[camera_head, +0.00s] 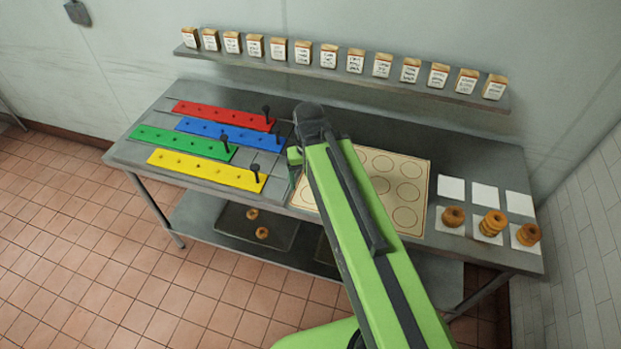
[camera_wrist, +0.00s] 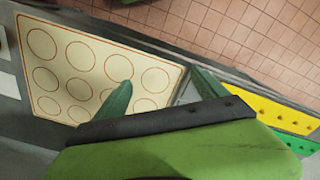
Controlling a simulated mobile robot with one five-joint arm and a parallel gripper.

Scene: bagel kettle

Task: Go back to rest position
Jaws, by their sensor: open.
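My gripper (camera_wrist: 160,92) is open in the wrist view, with its two green fingers apart and nothing seen between them. One finger overlaps the cream board with circles (camera_wrist: 85,60); the other is near the yellow strip (camera_wrist: 262,112). In the head view my green arm reaches over the steel table, and its end is above the left part of the board (camera_head: 408,222). The fingertips are mostly hidden there by the arm.
Red (camera_head: 222,115), blue (camera_head: 230,133), green (camera_head: 180,143) and yellow (camera_head: 205,170) strips with black pegs lie at the left. Bagels (camera_head: 491,223) sit on white squares at the right. A shelf (camera_head: 340,75) holds several labelled bags. Two bagels (camera_head: 262,233) lie on a lower tray.

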